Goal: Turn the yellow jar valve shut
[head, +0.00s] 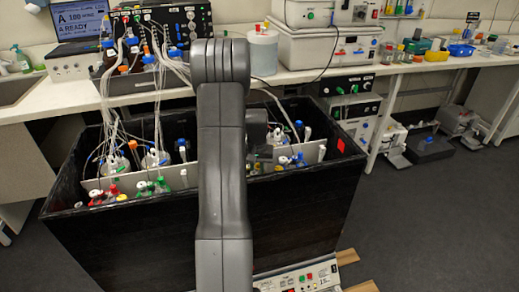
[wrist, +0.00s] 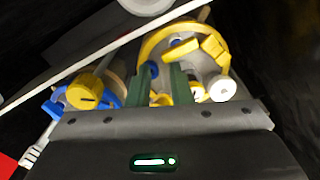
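In the wrist view, several yellow parts show around my fingers. A ribbed yellow knob with a dark slot (wrist: 84,93) is to the left, beside blue parts. A curved yellow band with a lever-like yellow piece (wrist: 212,47) is ahead and right; I cannot tell for sure which part is the jar valve. My gripper (wrist: 165,72) has two green fingers apart with a narrow gap, and nothing is clearly clamped. A small yellow piece shows low between the fingers. In the head view, my arm hides most of the gripper, which is over the tank's right half.
The black tank (head: 200,225) has high walls. Inside are pale racks, tubing, and jars with red and green caps (head: 150,187). A red patch (head: 341,144) marks its right corner. A white bench (head: 120,97) with equipment stands behind. The floor to the right (head: 430,220) is clear.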

